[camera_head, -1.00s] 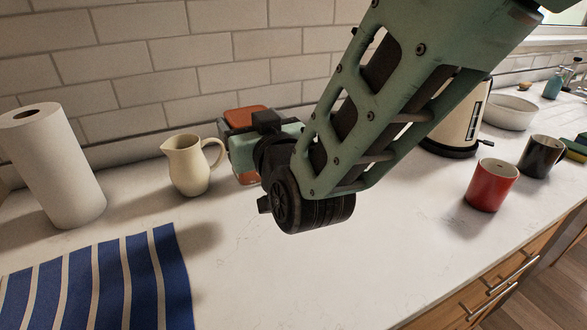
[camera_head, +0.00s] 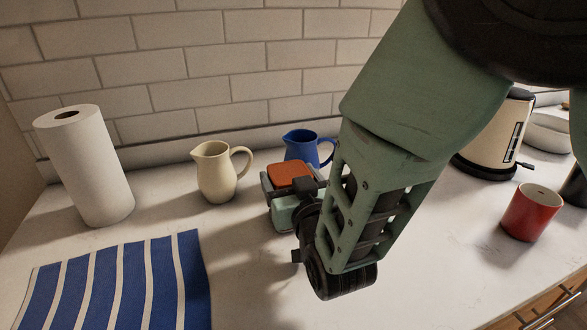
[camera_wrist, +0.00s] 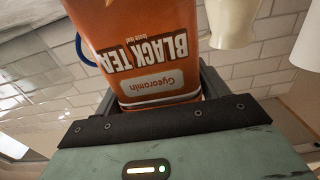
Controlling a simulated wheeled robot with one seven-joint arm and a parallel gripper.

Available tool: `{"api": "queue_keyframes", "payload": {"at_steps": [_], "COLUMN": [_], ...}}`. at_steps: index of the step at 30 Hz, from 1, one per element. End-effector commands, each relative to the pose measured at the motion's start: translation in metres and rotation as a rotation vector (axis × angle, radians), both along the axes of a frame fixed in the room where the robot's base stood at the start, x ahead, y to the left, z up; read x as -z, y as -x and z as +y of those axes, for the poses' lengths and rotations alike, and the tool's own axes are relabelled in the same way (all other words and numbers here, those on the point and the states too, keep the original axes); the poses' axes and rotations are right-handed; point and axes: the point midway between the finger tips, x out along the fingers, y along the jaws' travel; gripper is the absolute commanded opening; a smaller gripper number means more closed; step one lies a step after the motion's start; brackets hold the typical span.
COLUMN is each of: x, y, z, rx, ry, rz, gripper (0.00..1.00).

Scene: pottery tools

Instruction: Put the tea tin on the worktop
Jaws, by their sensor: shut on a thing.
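The tea tin (camera_head: 290,175) is orange, and its flat top shows in the head view. In the wrist view the tin (camera_wrist: 150,50) has a "BLACK TEA" label that reads upside down. My gripper (camera_head: 291,192) is shut on the tin, with a dark finger on either side. The tin is held over the white marbled worktop (camera_head: 250,275), right of the cream jug. My gripper and wrist hide its lower part, so I cannot tell whether its base touches the worktop.
A cream jug (camera_head: 217,175) stands left of the tin and a blue jug (camera_head: 305,147) behind it. A paper roll (camera_head: 85,165) and striped cloth (camera_head: 120,285) are at left. A kettle (camera_head: 497,140) and red mug (camera_head: 532,212) stand right. The front middle is clear.

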Motion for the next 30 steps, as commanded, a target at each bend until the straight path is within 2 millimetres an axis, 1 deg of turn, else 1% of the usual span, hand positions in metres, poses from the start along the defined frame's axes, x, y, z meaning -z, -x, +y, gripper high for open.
{"api": "queue_keyframes", "payload": {"at_steps": [3, 4, 5, 6, 14, 18, 19, 23, 30], "x": [0.004, 0.004, 0.003, 0.003, 0.003, -0.003, 0.000, 0.002, 0.002], "y": [0.000, 0.000, 0.000, 0.000, 0.000, 0.000, 0.004, 0.025, 0.073], "z": [0.000, 0.000, 0.000, 0.000, 0.000, 0.000, -0.002, -0.010, -0.030], "rx": [0.000, 0.000, 0.000, 0.000, 0.000, 0.000, -0.001, -0.002, -0.003], "ry": [0.000, 0.000, 0.000, 0.000, 0.001, 0.001, 0.001, 0.001, 0.001], "rz": [-0.001, 0.000, 0.000, 0.000, 0.000, 0.001, 0.002, 0.002, 0.002], "gripper": [0.23, 0.76, 0.84, 0.95, 0.95, 0.95, 0.95, 0.95, 0.95]}}
